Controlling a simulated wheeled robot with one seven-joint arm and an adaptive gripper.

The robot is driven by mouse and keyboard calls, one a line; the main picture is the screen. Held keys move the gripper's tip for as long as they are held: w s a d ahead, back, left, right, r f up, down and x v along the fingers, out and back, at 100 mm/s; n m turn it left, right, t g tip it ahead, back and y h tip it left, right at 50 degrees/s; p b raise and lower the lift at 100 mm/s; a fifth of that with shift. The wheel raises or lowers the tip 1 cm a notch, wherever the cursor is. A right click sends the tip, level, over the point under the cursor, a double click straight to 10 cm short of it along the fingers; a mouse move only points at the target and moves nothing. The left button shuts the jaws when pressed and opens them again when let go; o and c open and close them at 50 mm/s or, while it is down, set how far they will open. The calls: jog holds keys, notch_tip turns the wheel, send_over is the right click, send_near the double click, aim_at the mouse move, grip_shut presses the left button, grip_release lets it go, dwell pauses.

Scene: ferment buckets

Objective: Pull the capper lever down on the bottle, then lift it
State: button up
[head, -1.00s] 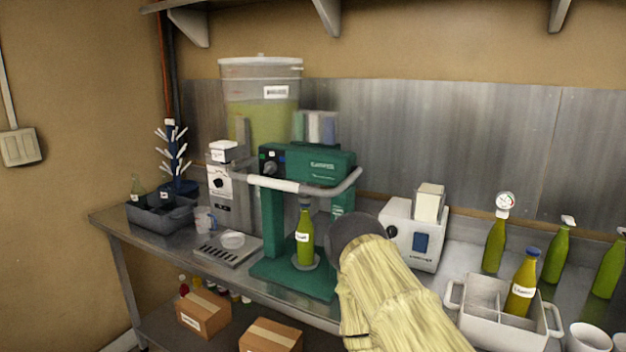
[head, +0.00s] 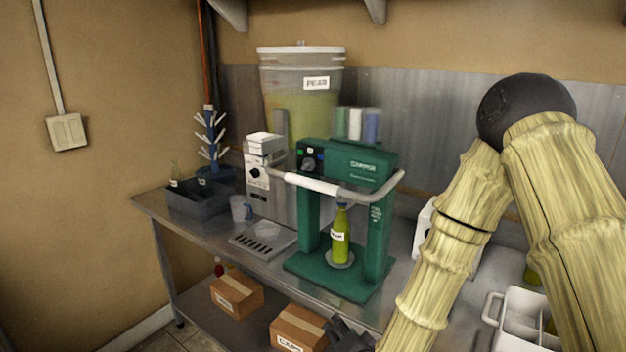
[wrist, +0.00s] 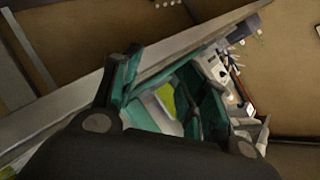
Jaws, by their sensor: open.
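The green capper (head: 348,165) stands on the steel bench. Its lever (head: 312,185) is a grey bar with a white grip, sticking out across the front at the height of the capper's head. A yellow-green bottle (head: 341,238) with a white label stands upright on the capper's round plate, below the head. My gripper (head: 350,334) shows dark at the bottom edge of the head view, low in front of the bench, well below the lever and apart from it. It is open and empty. The wrist view shows the green capper (wrist: 205,95) tilted, beyond the fingers.
A large lidded bucket (head: 300,100) and a grey-white machine (head: 262,170) stand behind and left of the capper. A drip tray (head: 263,241), jug and dark crate (head: 196,200) lie left. Cardboard boxes (head: 236,294) sit on the lower shelf. A white caddy (head: 522,318) is at right.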

jog(key=w+a+r+m+t+p, duration=0.1)
jog(key=w+r+t, duration=0.1)
jog(key=r, duration=0.5)
jog(key=w+a+r+m+t, duration=0.1)
jog(key=w+a+r+t, duration=0.1)
jog(key=r, duration=0.6)
jog(key=m+t+p, duration=0.1)
jog(key=m+t, duration=0.2)
send_near(314, 188)
jog(key=w, duration=0.1)
jog(key=shift+y, duration=0.4)
jog(key=p+x, duration=0.3)
jog(key=x, duration=0.6)
jog(key=shift+w+d+r+p, duration=0.1)
jog(key=shift+w+p, duration=0.15)
jog(key=shift+p, duration=0.05)
jog(key=shift+w, duration=0.7)
grip_shut()
